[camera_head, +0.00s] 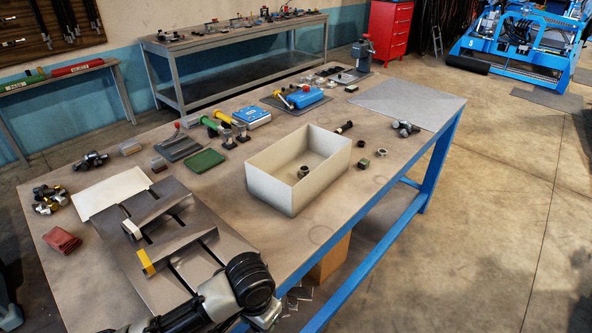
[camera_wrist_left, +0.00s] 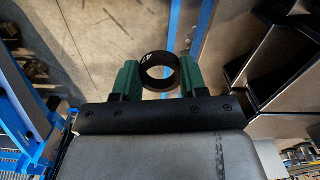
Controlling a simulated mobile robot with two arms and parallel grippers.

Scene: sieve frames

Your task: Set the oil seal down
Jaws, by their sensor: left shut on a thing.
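The oil seal, a black ring (camera_wrist_left: 160,87), is between the green fingers of my left gripper (camera_wrist_left: 160,68) in the left wrist view. The fingers touch it on both sides, and its open hole faces the camera. Concrete floor and a blue bar show behind it. In the head view my left arm comes in at the bottom. I cannot make out the fingers or the seal there. The workbench top (camera_head: 345,205) has bare space in front of the bin, with a faint ring outline on it. My right gripper is not in view.
An open pale bin (camera_head: 268,190) stands mid-bench with a small dark part (camera_head: 303,172) inside. Small dark rings (camera_head: 362,163) lie right of it. A grey steel fixture (camera_head: 165,235) with raised bars is at the left. The bench's right end holds a flat grey mat (camera_head: 408,102).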

